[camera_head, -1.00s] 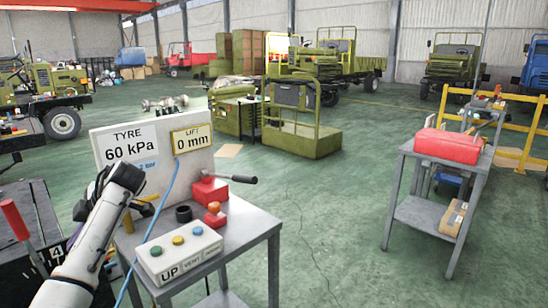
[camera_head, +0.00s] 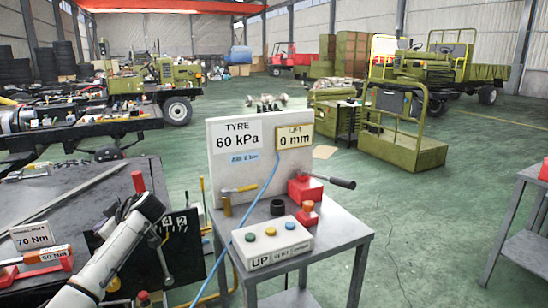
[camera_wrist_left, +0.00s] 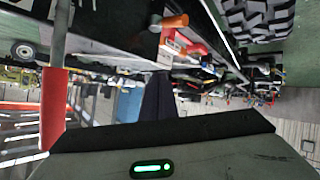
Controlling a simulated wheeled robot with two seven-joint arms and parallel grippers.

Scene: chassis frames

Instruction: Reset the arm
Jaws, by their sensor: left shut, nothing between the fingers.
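My left arm comes in from the lower left in the head view, a white link (camera_head: 108,258) reaching up beside the dark bench. Its gripper is not clearly made out there. In the left wrist view the dark, narrow fingers of my left gripper (camera_wrist_left: 157,98) point up from the hand, closed together with nothing between them. A green light glows on the hand below. My right arm and gripper are in neither view.
A grey table (camera_head: 337,236) carries a button box (camera_head: 272,245) and a gauge board (camera_head: 222,165). A dark bench (camera_head: 88,205) stands left, with a red upright handle (camera_head: 138,182). The wrist view shows a red-gripped rod (camera_wrist_left: 54,105) and a tyre (camera_wrist_left: 262,18). Green floor lies open beyond.

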